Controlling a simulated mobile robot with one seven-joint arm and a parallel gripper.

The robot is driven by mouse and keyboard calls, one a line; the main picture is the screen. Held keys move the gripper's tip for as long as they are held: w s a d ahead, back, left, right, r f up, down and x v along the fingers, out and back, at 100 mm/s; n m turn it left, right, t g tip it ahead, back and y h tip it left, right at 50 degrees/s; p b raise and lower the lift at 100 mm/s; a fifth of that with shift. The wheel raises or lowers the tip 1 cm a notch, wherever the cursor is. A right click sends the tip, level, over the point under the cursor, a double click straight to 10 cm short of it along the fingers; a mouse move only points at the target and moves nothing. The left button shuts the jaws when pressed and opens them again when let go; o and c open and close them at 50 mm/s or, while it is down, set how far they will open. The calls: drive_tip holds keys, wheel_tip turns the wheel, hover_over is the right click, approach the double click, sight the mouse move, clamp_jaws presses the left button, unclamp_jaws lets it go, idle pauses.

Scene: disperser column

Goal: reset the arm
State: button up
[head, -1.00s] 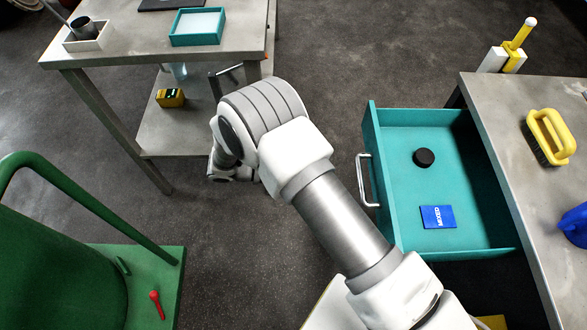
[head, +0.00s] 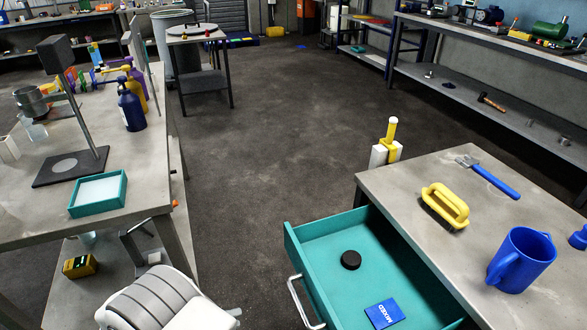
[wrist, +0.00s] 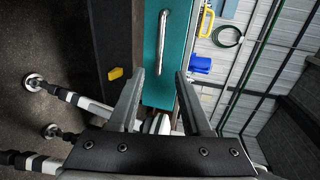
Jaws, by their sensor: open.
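My gripper (wrist: 160,74) shows in the wrist view with its two dark fingers apart and nothing between them. Beyond the fingertips is a teal drawer front with a metal handle (wrist: 161,42); the gap between fingers and drawer is hard to judge. In the head view only a white and grey section of my arm (head: 160,302) shows at the bottom, left of the drawer; my gripper is out of that view.
The teal drawer (head: 292,245) stands open from the right workbench (head: 400,185), holding a black puck (head: 350,260) and a blue MIXED card (head: 384,314). A yellow brush (head: 446,205) and blue mug (head: 521,260) stand on the bench. The left bench (head: 140,180) flanks clear floor (head: 270,130).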

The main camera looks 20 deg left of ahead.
drive_tip(key=w+d+r+m+g+y, duration=0.3)
drive_tip(key=w+d+r+m+g, duration=0.15)
drive_tip(key=d+r+m, duration=0.6)
drive_tip(key=w+d+r+m+g+y, duration=0.2)
drive_tip(key=w+d+r+m+g, duration=0.3)
drive_tip(key=d+r+m, duration=0.6)
drive_tip(key=s+d+r+m+t+y, duration=0.3)
drive_tip(key=s+d+r+m+y, duration=0.15)
drive_tip(key=d+m, duration=0.5)
drive_tip(key=s+d+r+m+t+y, duration=0.3)
drive_tip(key=s+d+r+m, duration=0.3)
drive_tip(key=m, duration=0.6)
wheel_tip(320, 180, up, 15)
drive_tip(key=p, duration=1.5)
drive_tip(key=shift+w+d, duration=0.2)
drive_tip(key=shift+w, duration=0.25)
